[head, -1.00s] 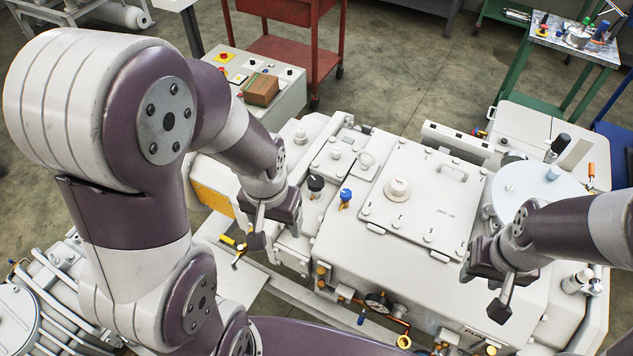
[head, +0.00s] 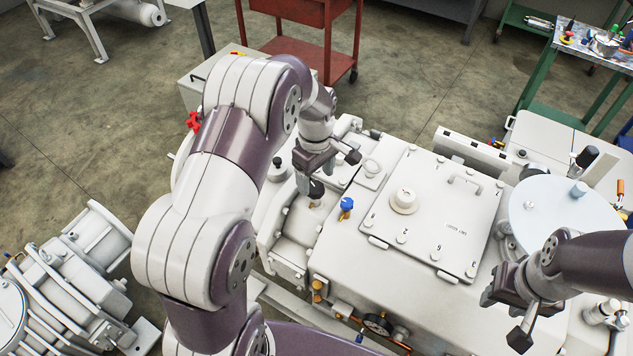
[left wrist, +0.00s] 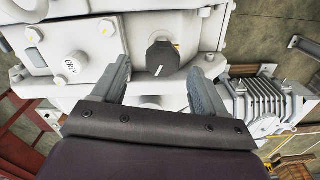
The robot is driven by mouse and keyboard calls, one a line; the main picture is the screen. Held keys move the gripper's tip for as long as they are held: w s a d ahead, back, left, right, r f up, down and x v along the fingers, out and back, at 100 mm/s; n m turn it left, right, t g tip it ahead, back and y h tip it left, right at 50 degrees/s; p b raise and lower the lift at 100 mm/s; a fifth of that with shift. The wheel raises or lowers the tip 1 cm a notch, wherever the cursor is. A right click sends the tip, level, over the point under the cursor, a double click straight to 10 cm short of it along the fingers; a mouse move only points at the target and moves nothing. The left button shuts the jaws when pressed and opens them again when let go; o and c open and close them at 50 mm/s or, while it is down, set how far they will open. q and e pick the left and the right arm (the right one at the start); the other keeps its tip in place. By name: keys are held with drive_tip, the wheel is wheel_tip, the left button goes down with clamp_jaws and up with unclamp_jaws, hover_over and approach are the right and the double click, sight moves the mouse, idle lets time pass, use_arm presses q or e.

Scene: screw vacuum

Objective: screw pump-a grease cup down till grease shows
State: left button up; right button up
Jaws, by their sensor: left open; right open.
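A black knob (head: 316,189) stands on the left end of the pale pump housing (head: 350,250). My left gripper (head: 328,172) is open right by it. In the left wrist view the black knob (left wrist: 162,57), with a white mark, shows between the two open fingers (left wrist: 164,80); no contact is visible. A blue-topped brass fitting (head: 346,205) stands just right of the knob. A brass fitting (head: 317,287) sits on the front of the housing. I cannot tell which part is the grease cup, and no grease is visible. My right gripper (head: 506,316) is open and empty over the housing's right side.
A bolted cover plate (head: 440,225) with a round knob (head: 404,199) and a handle lies on top. A round pale disc (head: 560,215) is at right. A red cart (head: 310,35) stands behind. Ribbed machinery (head: 75,275) stands at left, with bare floor beyond.

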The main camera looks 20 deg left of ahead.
sight(315, 190)
use_arm(q)
drive_tip(key=shift+s+a+f, duration=0.1)
drive_tip(key=shift+s+f, duration=0.1)
drive_tip(key=shift+f, duration=1.15)
drive_tip(key=shift+w, duration=0.1)
drive_tip(key=shift+c, duration=0.7)
drive_tip(key=c, duration=0.9)
